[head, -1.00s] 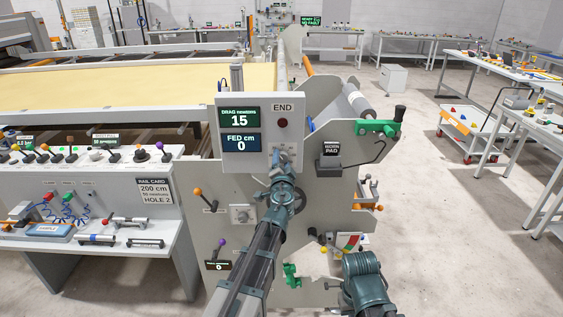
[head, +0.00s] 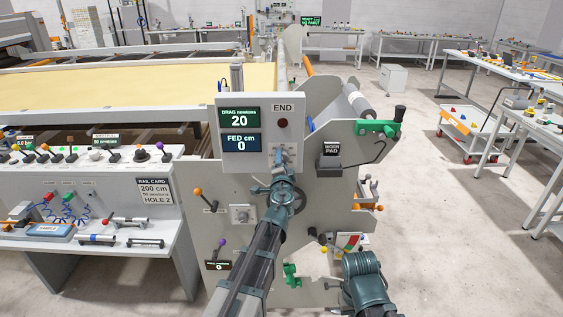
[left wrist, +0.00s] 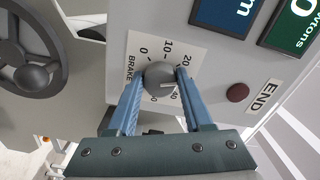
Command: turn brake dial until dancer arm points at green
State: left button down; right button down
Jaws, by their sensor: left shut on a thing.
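The brake dial (left wrist: 158,72) is a round grey knob on a white plate with numbers, seen in the left wrist view. Its white mark points to the right of the picture, to the high-number side of the plate. My left gripper (left wrist: 161,80) has its two blue fingers on either side of the knob and is shut on it. In the head view my left gripper (head: 284,160) is at the panel and hides the dial. A red, yellow and green scale (head: 350,240) sits low on the end frame; where the dancer arm points is too small to tell.
The screen (head: 240,130) reads drag 20 newtons and fed 0 cm. A red-brown END button (left wrist: 238,93) is close to the dial. A handwheel (left wrist: 30,62) is at the left of the wrist view. A green crank (head: 378,127) juts out to the right.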

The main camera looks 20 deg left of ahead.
pick_arm(q)
jog(key=shift+m, duration=1.6)
jog(key=shift+c, duration=1.5)
grip_release()
jog(key=shift+s, duration=0.15)
